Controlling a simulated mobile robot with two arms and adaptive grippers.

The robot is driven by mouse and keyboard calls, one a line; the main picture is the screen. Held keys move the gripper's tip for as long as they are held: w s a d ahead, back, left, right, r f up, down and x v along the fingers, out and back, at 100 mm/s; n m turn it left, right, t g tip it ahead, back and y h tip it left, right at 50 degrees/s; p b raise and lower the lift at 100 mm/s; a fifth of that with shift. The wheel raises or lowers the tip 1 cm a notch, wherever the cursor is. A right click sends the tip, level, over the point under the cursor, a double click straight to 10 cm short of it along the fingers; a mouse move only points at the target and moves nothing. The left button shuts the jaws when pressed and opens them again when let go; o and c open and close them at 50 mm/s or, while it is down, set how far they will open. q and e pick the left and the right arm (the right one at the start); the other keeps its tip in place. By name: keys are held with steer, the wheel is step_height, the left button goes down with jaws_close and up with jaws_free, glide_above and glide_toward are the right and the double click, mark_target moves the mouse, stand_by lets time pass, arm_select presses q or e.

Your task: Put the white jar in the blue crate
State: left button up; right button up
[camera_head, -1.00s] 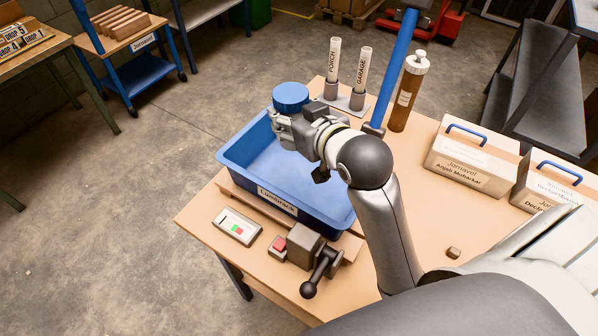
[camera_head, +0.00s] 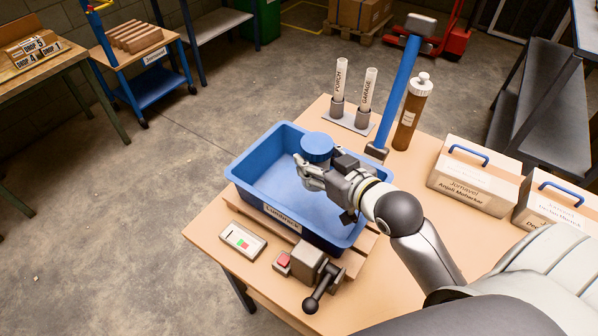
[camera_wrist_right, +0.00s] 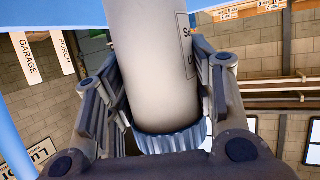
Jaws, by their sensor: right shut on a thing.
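The white jar with its blue lid (camera_head: 317,147) is in my right gripper (camera_head: 312,174). In the head view the lid shows and the fingers hide most of the body. In the right wrist view the white jar (camera_wrist_right: 150,60) sits between the two fingers, its ribbed lid near the palm. The blue crate (camera_head: 262,190) is on the table, and the jar appears over its inside, toward the back right. I cannot tell whether the jar touches the crate floor. My left gripper is not in view.
Labelled boxes (camera_head: 475,178) are at right.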

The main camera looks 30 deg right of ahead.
steer(key=w+f, duration=0.2)
steer(key=w, duration=0.1)
steer(key=w+f+p, duration=0.1)
steer(key=w+f, duration=0.2)
steer(key=w+f+p, duration=0.1)
steer(key=w+f, duration=0.2)
steer(key=shift+w+a+f, duration=0.1)
steer(key=shift+w, duration=0.3)
steer(key=shift+f+p, duration=0.6)
steer(key=shift+f, duration=0.7)
steer(key=shift+f, duration=0.1)
steer(key=o, duration=1.1)
steer(key=shift+c, duration=0.2)
